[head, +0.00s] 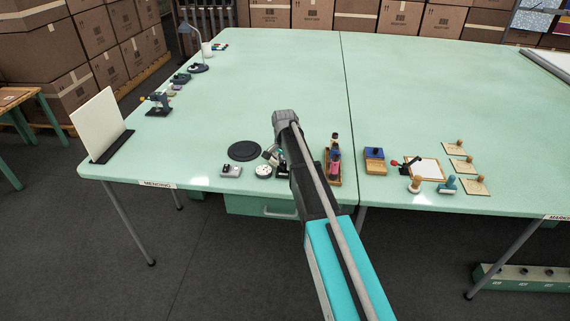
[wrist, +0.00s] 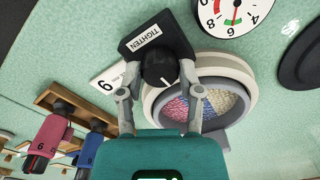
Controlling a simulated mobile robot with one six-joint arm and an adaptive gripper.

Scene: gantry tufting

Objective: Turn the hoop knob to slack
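In the wrist view the black hoop knob (wrist: 159,66) sits on a dark block (wrist: 150,34) beside a white TIGHTEN label. Its white pointer line points down toward the hoop, away from that label. My gripper (wrist: 160,72) has its two fingers spread on either side of the knob; I cannot tell whether they touch it. The round hoop (wrist: 236,70) holds pink, blue and yellow mesh, partly hidden by the right finger. A dial gauge (wrist: 233,12) with red and green marks is beside it. In the head view my arm hides most of the hoop unit.
A black disc (head: 243,151) and a small grey device (head: 231,171) are to the left of the gauge (head: 263,171). The table's middle and back (head: 270,80) are clear.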

